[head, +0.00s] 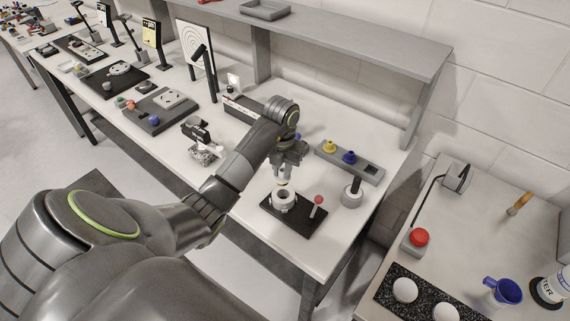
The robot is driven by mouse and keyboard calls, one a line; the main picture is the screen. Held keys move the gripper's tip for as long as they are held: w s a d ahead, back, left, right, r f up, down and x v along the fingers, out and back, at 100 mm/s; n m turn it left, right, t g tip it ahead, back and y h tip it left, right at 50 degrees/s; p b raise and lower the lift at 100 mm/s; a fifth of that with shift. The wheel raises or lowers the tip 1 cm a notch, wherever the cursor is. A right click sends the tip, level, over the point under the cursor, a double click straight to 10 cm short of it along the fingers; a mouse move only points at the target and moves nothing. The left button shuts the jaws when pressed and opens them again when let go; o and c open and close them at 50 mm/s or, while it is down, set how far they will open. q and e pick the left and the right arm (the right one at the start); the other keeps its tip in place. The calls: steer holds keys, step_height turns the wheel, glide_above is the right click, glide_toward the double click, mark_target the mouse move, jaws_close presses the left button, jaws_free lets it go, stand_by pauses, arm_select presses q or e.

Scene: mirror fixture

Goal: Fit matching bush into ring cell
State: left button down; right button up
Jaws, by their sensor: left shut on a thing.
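My left gripper (284,174) points down over the ring cell and is shut on a small bush (283,183), mostly hidden by the fingers. The bush's colour is too small to tell. The ring cell (284,203) is a pale grey ring on a black base plate (300,220), directly below the gripper; I cannot tell whether the bush touches it. A grey holder (365,172) behind and to the right carries a yellow bush (329,147) and a blue bush (349,157), with a dark empty place at its right end. My right gripper is out of view.
A red-knobbed lever (318,201) stands on the base plate beside the ring. A grey cylinder with a dark post (352,193) stands to the right. A small clamp-like fixture (199,136) is at the left. A raised shelf (340,45) runs along the back.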

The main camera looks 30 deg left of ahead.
mark_target(283, 181)
arm_select(q)
steer(key=shift+f, duration=0.55)
steer(key=f+b, duration=0.3)
steer(key=shift+w+f, duration=0.25)
steer(key=shift+f, duration=0.25)
steer(key=shift+f+b, duration=0.15)
steer(key=shift+b, duration=0.15)
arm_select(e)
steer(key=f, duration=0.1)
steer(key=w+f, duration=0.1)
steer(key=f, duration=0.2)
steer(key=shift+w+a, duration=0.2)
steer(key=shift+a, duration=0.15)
arm_select(q)
steer(key=shift+s, duration=0.1)
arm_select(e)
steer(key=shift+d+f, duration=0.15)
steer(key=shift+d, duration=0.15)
arm_select(q)
steer(key=shift+f+b, duration=1.4)
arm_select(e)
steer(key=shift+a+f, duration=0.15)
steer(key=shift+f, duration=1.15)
